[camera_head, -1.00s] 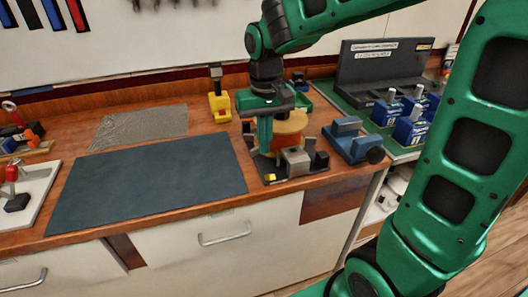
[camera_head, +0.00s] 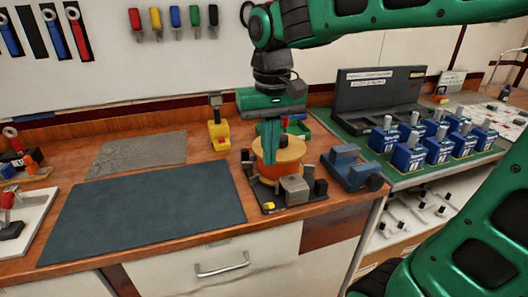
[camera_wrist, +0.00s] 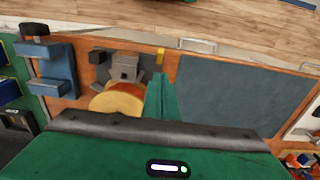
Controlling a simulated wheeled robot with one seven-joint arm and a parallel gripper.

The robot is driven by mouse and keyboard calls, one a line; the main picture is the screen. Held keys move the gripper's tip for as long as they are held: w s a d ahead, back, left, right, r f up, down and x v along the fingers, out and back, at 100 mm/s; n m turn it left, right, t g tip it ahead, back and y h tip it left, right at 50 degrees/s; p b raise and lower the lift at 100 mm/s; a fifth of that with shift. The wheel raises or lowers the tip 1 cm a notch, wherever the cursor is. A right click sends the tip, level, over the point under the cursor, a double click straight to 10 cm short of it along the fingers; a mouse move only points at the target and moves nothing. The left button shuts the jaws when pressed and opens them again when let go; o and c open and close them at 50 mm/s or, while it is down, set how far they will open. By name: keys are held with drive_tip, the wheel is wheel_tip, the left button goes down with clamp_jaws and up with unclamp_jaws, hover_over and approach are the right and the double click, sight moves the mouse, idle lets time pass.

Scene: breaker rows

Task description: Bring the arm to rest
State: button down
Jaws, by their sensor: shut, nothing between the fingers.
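My arm reaches in from the right in the head view, with the wrist pointing down over the bench. My gripper (camera_head: 270,152) is shut and empty, its green fingers together. In the head view the fingers overlap the round orange-topped piece (camera_head: 288,158); whether they touch it I cannot tell. In the wrist view the fingers (camera_wrist: 162,92) point away beside this round piece (camera_wrist: 116,98), and nothing is held between them.
The wooden bench holds a dark mat (camera_head: 145,213), a yellow stand (camera_head: 218,133) and a blue vise-like block (camera_head: 350,168). Blue breakers (camera_head: 409,158) stand in rows on the green surface at right. The dark mat is bare.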

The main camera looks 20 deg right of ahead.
drive_tip(key=s+d+f+m, duration=0.2)
drive_tip(key=s+d+f, duration=0.3)
drive_tip(key=s+d, duration=0.3)
drive_tip(key=s+d+f+m, duration=0.3)
drive_tip(key=s+d+f, duration=0.2)
drive_tip(key=s+d, duration=0.4)
drive_tip(key=shift+s+d+f, duration=0.3)
drive_tip(key=shift+d+f, duration=0.05)
drive_tip(key=shift+d, duration=0.3)
drive_tip(key=shift+w+f+g, duration=0.25)
drive_tip(key=shift+w+g, duration=0.05)
drive_tip(key=shift+w, duration=0.35)
drive_tip(key=c, duration=2.4)
unclamp_jaws()
drive_tip(key=shift+c, duration=0.2)
